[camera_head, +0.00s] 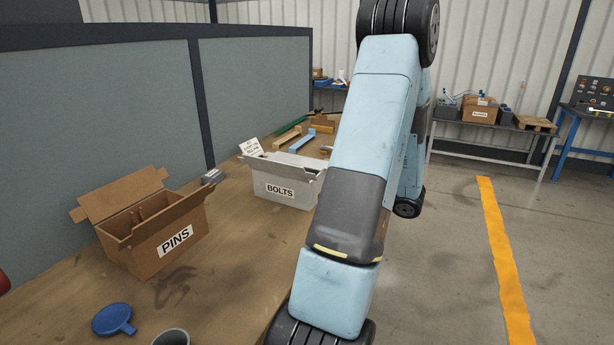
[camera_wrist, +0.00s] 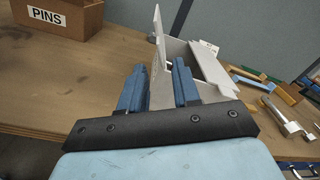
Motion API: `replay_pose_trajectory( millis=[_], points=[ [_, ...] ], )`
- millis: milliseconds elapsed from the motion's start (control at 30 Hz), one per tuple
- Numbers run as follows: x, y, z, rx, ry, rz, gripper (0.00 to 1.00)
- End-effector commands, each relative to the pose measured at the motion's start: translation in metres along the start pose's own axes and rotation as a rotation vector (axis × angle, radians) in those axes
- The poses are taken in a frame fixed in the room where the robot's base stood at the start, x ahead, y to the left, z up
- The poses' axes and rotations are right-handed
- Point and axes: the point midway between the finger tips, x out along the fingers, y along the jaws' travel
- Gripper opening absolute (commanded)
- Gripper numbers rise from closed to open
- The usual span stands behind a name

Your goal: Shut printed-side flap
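The pale grey box marked BOLTS (camera_head: 275,188) stands on the wooden bench, partly hidden by my arm in the head view. Its printed face is toward the head camera. In the wrist view the box (camera_wrist: 205,68) lies just beyond my gripper (camera_wrist: 159,80). A pale flap (camera_wrist: 159,42) rises steeply at its left side, seen nearly edge-on, apparently the printed-side flap. Another flap (camera_wrist: 212,68) slopes at the box's right. My gripper's two blue fingers are apart, with pale box material visible between them. I cannot tell whether they touch it. The fingers are hidden in the head view.
A brown cardboard box marked PINS (camera_head: 152,228) stands open to the left. A blue round object (camera_head: 113,319) and a grey cup (camera_head: 172,338) are near the front. A printed card (camera_head: 251,147) and several bars lie behind the BOLTS box. A grey partition (camera_head: 255,95) runs along the bench.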

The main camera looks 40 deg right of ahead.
Motion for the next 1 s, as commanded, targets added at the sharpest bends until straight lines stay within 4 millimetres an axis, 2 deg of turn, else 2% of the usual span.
replay_pose_trajectory(
  millis=[200, 500, 700, 1000],
  points=[
    [0.041, 0.001, 0.001, 0.0, -0.002, 0.004, 0.32],
    [0.084, 0.001, 0.0, 0.0, -0.001, 0.003, 0.32],
    [0.097, 0.001, 0.001, 0.0, -0.001, 0.002, 0.32],
    [0.099, 0.001, 0.001, 0.0, -0.001, 0.002, 0.32]
  ],
)
